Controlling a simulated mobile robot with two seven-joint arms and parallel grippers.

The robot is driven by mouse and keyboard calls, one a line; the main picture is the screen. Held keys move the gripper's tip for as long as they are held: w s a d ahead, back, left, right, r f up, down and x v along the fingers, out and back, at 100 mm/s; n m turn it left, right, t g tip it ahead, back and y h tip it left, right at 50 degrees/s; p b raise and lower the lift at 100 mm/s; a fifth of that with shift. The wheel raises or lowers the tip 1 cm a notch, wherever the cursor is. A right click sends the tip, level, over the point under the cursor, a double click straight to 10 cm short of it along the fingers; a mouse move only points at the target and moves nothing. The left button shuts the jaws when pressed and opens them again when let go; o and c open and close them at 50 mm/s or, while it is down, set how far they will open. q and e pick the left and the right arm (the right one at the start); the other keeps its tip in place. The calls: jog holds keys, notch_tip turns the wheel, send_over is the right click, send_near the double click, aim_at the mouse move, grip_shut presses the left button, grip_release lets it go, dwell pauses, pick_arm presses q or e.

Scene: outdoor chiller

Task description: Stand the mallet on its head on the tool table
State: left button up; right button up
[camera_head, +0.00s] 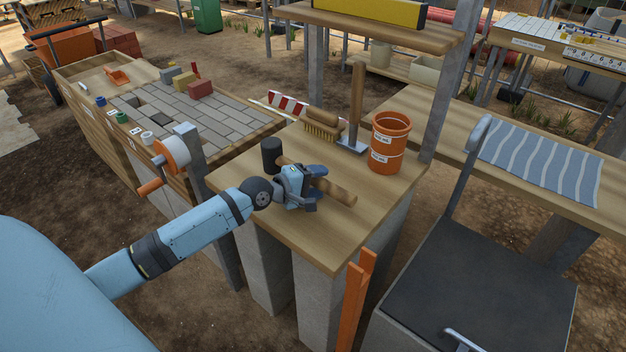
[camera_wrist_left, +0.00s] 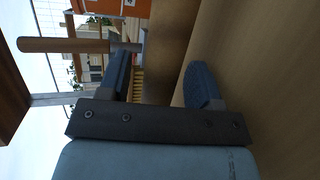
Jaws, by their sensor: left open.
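The mallet lies on its side on the tool table (camera_head: 270,216), its black head (camera_head: 271,156) to the left. Its wooden handle (camera_head: 338,191) runs toward the right front. My left gripper (camera_head: 313,187) is low over the table at the middle of the handle, and it hides part of it. Its jaws are open, one finger on the far upper side and one on the near lower side. The left wrist view shows the two fingers (camera_wrist_left: 160,82) apart; a brown band between them looks like the handle, but I cannot tell if they touch it. My right gripper is not in view.
Behind the handle stand a brush (camera_head: 322,126), an upright wooden-handled tool with a metal plate (camera_head: 357,100) and an orange bucket (camera_head: 388,148). A shelf (camera_head: 385,30) hangs above the table's back. The table's front is bare. An orange post (camera_head: 352,300) stands by the front corner.

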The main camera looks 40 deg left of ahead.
pick_arm(q)
jog(key=p+v, duration=0.1)
jog(key=v, duration=1.1)
jog(key=shift+p, duration=0.35)
